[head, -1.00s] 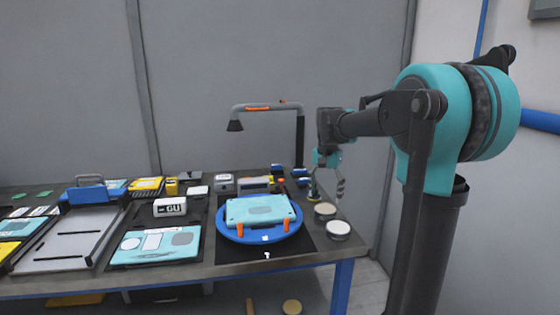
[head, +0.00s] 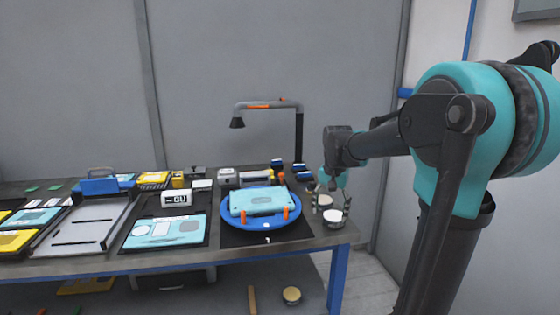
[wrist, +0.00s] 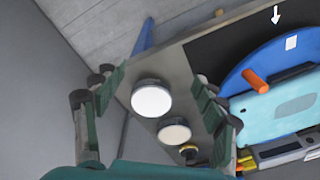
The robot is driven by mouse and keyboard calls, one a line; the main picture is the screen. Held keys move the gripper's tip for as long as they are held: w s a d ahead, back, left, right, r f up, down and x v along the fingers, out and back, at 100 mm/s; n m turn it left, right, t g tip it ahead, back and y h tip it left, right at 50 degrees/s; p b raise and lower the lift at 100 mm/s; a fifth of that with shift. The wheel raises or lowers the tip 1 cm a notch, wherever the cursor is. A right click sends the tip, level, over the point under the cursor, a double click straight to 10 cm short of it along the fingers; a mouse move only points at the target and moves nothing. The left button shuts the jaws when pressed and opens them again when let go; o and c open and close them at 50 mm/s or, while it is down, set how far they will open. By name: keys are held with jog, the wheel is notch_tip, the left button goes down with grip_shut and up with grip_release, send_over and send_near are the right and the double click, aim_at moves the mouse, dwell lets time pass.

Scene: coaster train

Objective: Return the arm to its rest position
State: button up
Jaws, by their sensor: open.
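My gripper (head: 331,206) hangs at the right end of the workbench, close to the round white-topped discs. In the wrist view my gripper (wrist: 155,112) is open, with its two fingers spread wide and nothing between them held. A nearer white-topped disc (wrist: 151,99) and a second one (wrist: 174,132) show beyond the fingers on the grey bench top. In the head view the nearer disc (head: 333,217) lies near the bench edge. The second disc (head: 324,201) is partly behind the gripper. Whether the fingertips touch anything cannot be told.
A blue round turntable (head: 232,224) carrying a teal plate (head: 258,202) with orange pegs stands left of the gripper. A dark lamp post (head: 299,140) rises behind. Trays and small boxes fill the bench's left. The floor beyond the right bench edge is clear.

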jog(key=s+d+f+n+t, duration=0.3)
jog(key=s+f+n, duration=0.2)
jog(key=s+f, duration=1.1)
jog(key=s, duration=0.3)
jog(key=shift+s+f, duration=0.2)
jog(key=shift+s, duration=0.15)
jog(key=shift+o, duration=0.5)
